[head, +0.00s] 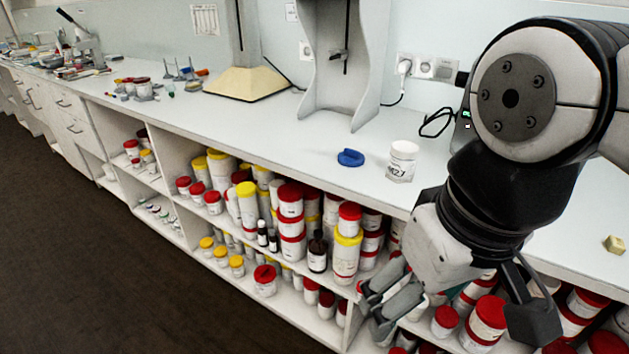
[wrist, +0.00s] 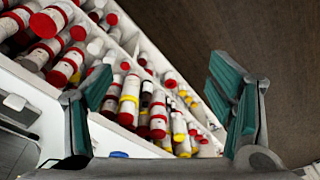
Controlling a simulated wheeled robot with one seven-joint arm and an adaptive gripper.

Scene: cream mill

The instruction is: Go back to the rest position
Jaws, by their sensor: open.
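My gripper (head: 385,300) hangs in front of the counter's edge at the right of the head view, before the open shelves. Its fingers point down and to the left. In the wrist view my gripper (wrist: 162,88) has its two green-padded fingers wide apart, with nothing between them. A white jar (head: 402,162) with a dark label stands upright on the counter behind my gripper, apart from it. A blue lid-like object (head: 350,158) lies on the counter left of the jar.
The white counter (head: 270,125) runs along the wall. Shelves below hold many red- and yellow-lidded containers (head: 290,220) close behind my gripper. A stand with a cream base (head: 245,84) and a small yellowish block (head: 614,245) are on the counter. The dark floor (head: 90,270) at left is clear.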

